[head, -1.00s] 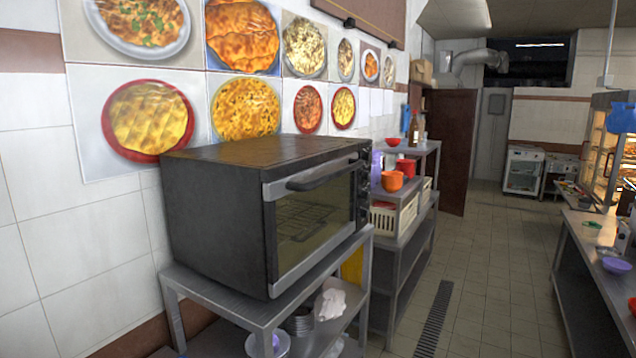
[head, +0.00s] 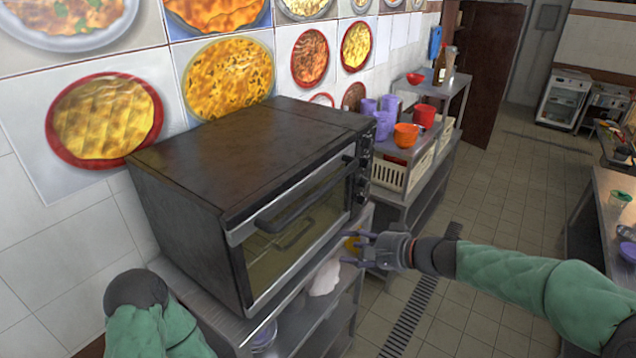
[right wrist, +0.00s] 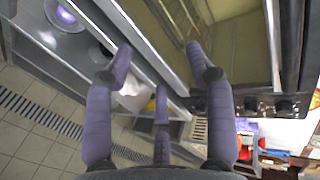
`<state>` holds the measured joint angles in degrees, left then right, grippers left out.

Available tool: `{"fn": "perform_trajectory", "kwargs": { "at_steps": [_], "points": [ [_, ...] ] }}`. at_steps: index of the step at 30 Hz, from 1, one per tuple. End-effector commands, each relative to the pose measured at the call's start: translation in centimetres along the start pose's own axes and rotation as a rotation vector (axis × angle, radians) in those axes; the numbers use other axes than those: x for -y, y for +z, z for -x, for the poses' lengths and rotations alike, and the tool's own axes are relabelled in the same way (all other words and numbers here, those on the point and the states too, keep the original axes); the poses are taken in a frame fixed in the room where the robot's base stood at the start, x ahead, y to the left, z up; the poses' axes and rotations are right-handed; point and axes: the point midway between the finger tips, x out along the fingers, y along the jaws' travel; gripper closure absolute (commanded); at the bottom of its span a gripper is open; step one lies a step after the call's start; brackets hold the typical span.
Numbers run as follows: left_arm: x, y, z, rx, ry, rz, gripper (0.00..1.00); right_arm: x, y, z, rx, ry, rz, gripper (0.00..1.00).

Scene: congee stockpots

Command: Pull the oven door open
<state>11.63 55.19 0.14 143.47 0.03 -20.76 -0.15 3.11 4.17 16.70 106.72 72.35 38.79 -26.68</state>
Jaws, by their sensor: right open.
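The black oven (head: 235,180) sits on a metal stand against the tiled wall. Its glass door (head: 300,232) is closed, with a dark bar handle (head: 300,200) along the top edge. My right gripper (head: 352,249) is open and empty, in front of the lower right part of the door and apart from the handle.
The metal stand (head: 197,300) holds a white cloth (head: 325,277) on its lower level. A shelf to the right carries an orange pot (head: 406,135), purple cups (head: 383,124) and a white basket (head: 389,174). Floor with a drain grate (head: 408,318) lies open in front.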

Motion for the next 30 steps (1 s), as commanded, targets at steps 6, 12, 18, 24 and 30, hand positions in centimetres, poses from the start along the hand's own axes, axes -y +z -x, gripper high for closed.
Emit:
{"fn": "perform_trajectory", "kwargs": {
  "at_steps": [6,12,18,24,30],
  "points": [
    [-0.9,0.1,2.6,0.000,0.000,0.000,0.60,10.0,0.2,4.0,-0.004,-0.179,0.037,0.45],
    [-1.1,0.1,2.9,0.000,0.000,0.000,0.60,11.5,0.3,3.5,-0.001,-0.209,0.042,0.45],
    [-1.3,0.1,3.5,0.000,0.000,0.000,0.60,12.1,0.4,0.4,0.001,-0.206,0.042,0.45],
    [-1.5,0.1,4.1,0.000,0.000,0.000,0.60,12.8,0.3,-3.0,-0.001,-0.205,0.041,0.45],
    [-1.6,0.1,4.5,-0.001,0.000,0.000,0.60,13.2,0.3,-5.2,-0.003,-0.207,0.042,0.45]
  ]
}}
